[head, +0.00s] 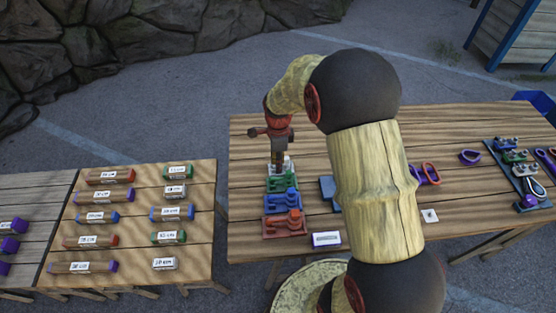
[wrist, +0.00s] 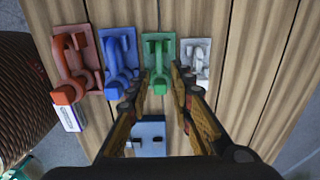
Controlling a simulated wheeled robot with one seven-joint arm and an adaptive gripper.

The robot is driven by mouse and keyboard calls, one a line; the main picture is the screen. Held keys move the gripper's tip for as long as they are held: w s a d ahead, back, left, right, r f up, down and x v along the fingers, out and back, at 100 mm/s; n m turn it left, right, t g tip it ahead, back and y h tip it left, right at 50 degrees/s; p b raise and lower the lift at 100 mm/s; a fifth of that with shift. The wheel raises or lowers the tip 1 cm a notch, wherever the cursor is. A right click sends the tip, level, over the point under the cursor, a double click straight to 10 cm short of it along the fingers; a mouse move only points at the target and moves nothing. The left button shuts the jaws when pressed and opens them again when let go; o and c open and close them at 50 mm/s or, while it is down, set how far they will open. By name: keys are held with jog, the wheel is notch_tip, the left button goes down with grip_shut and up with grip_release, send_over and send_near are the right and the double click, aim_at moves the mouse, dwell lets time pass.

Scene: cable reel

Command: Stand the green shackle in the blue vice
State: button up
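The blue vice (head: 282,203) stands in a row of coloured vices on the wooden table, between the green and red ones. It also shows in the wrist view (wrist: 121,55), left of the green vice (wrist: 160,52). My gripper (head: 277,163) points down over the green and white end of the row. In the wrist view its two fingers (wrist: 159,84) are apart around the near end of the green vice, with no shackle seen between them. I cannot make out the green shackle for certain; a small greenish piece (head: 515,156) sits on the rack at the far right.
The red vice (wrist: 72,62) and white vice (wrist: 195,62) flank the row. A blue-grey block (wrist: 150,135) lies close by. A purple ring (head: 470,157) and an orange-purple piece (head: 431,173) lie right of my arm. A side table (head: 140,225) holds several labelled blocks.

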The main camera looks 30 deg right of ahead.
aim_at(278, 177)
jog(key=shift+f+b, duration=2.2)
jog(key=shift+f, duration=1.6)
grip_shut()
jog(key=shift+r, duration=0.1)
jog(key=shift+r+p, duration=1.75)
jog(key=shift+r, duration=0.7)
